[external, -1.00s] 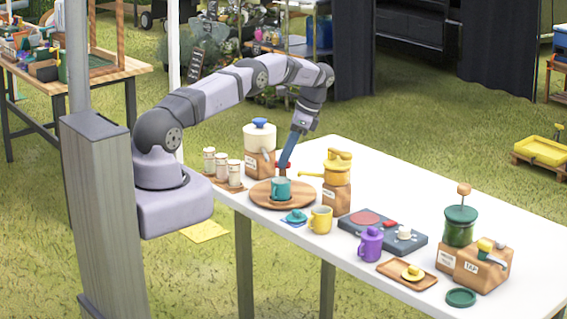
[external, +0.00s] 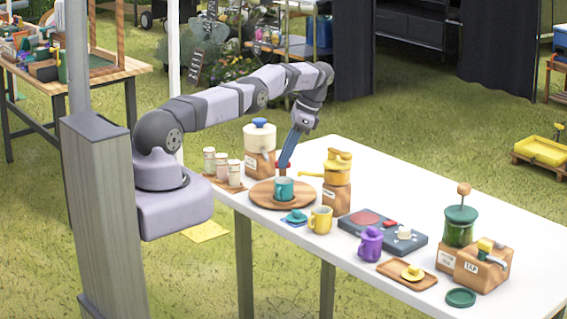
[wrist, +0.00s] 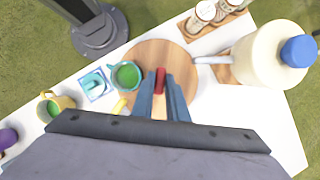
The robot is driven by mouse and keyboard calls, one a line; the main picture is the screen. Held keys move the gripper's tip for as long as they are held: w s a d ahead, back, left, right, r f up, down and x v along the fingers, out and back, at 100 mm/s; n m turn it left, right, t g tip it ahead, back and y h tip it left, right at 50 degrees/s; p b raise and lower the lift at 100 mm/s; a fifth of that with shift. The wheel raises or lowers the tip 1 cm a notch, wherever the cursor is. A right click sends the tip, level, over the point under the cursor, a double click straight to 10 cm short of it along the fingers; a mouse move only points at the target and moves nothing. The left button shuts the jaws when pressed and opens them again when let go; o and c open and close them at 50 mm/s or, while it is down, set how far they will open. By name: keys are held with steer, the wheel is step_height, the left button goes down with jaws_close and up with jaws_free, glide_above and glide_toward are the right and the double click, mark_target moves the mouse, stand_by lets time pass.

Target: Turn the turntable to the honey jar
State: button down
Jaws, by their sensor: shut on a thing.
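The round wooden turntable (external: 262,199) lies on the white table and carries a teal mug (external: 284,188) on its near side. In the wrist view, the turntable (wrist: 150,52) shows the teal mug (wrist: 126,75) with green inside at its left edge. My gripper (external: 284,163) points down at the turntable's far edge. Its blue fingers (wrist: 161,85) are shut on a red handle (wrist: 160,76) there. A yellow spouted jar (external: 338,168) on a labelled wooden block stands right of the turntable. I cannot read its label, so I cannot confirm that it is the honey jar.
A white jug with a blue knob (external: 259,137) stands behind the turntable. Several small jars (external: 221,165) stand left of it. A yellow mug (external: 320,219) and a teal item on a blue cloth (external: 295,217) are in front. The table is clear behind the yellow jar.

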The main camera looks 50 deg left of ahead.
steer(key=c, duration=1.7)
jaws_free()
steer(key=shift+c, duration=0.2)
steer(key=shift+r, duration=0.1)
steer(key=shift+r, duration=0.45)
step_height(320, 180, up, 9)
steer(key=p, duration=0.6)
steer(key=shift+p, duration=0.35)
